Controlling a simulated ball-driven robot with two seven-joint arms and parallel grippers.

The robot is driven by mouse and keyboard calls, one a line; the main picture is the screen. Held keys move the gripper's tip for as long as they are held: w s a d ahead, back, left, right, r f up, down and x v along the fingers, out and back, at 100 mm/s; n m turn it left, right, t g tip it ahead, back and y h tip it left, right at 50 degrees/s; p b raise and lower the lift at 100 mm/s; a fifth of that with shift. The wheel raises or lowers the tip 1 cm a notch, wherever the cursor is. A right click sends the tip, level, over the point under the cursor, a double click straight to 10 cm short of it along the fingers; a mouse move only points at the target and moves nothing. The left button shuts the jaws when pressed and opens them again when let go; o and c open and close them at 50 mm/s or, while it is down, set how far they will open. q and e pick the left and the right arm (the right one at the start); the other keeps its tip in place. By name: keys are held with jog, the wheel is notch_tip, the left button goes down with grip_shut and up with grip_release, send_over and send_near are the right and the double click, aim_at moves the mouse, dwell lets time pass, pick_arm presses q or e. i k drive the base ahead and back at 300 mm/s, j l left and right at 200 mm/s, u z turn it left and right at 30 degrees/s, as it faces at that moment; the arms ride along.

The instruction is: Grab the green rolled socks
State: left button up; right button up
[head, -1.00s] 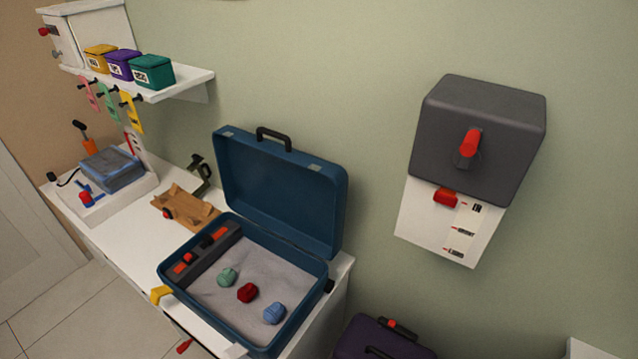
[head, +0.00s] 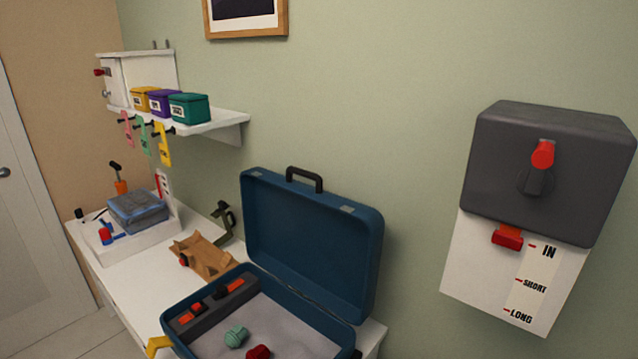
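The green rolled socks (head: 236,336) lie in the open blue suitcase (head: 322,330), on its pale grey lining near the dark divider bar. A red rolled pair (head: 258,352) lies just to their right, cut by the lower picture edge. The suitcase lid stands up at the back, with a dark handle on top. The suitcase rests on a white counter. Neither of my grippers shows in the head view.
A wooden tray (head: 203,258) and a folded blue bundle (head: 138,210) sit left of the suitcase. A shelf (head: 215,122) with yellow, purple and teal boxes hangs above. A grey wall box (head: 550,170) with a red lever is at right.

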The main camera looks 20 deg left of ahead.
aim_at(234, 338)
jog(key=j+u, duration=0.25)
jog(key=u, duration=0.15)
jog(key=j+u, duration=0.35)
jog(key=i+l, duration=0.05)
jog(key=l, duration=0.05)
